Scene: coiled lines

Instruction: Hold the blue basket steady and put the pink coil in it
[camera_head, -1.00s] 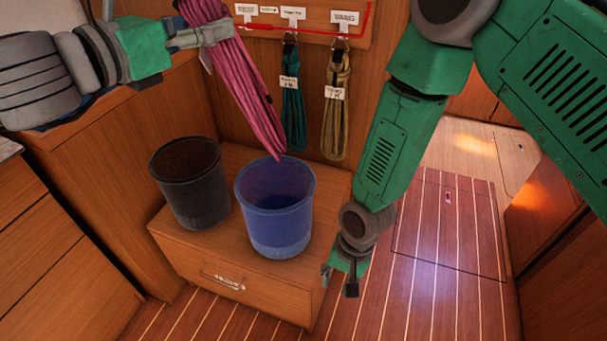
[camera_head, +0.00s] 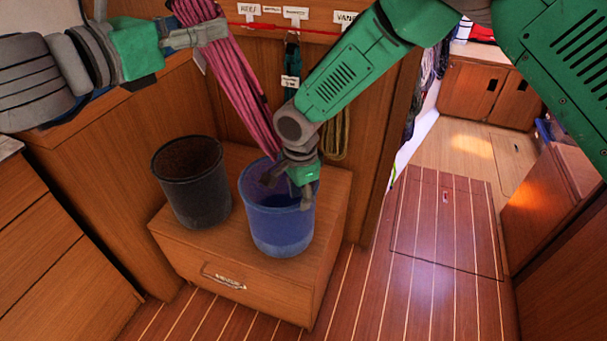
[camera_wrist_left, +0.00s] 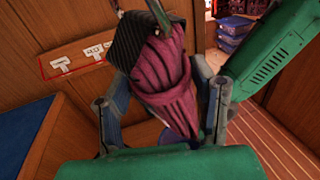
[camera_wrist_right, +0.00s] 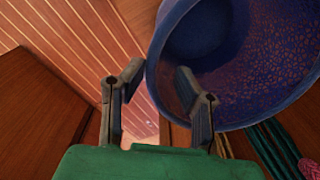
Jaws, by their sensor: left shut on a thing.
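The pink coil (camera_head: 240,85) hangs down long from my left gripper (camera_head: 200,34), which is shut on its upper part. In the left wrist view the coil (camera_wrist_left: 170,85) lies between the fingers. Its lower end hangs behind my right arm, near the back of the blue basket's rim. The blue basket (camera_head: 275,232) stands upright on a wooden drawer box. My right gripper (camera_head: 288,185) is open at the basket's rim. In the right wrist view one finger is over the inside of the blue basket (camera_wrist_right: 235,80) and the other is outside; contact is unclear.
A black basket (camera_head: 190,190) stands close to the left of the blue one on the wooden box (camera_head: 235,278). A teal coil (camera_head: 291,65) and a mostly hidden olive coil (camera_head: 337,138) hang on the wall behind. The floor (camera_head: 430,280) at right is clear.

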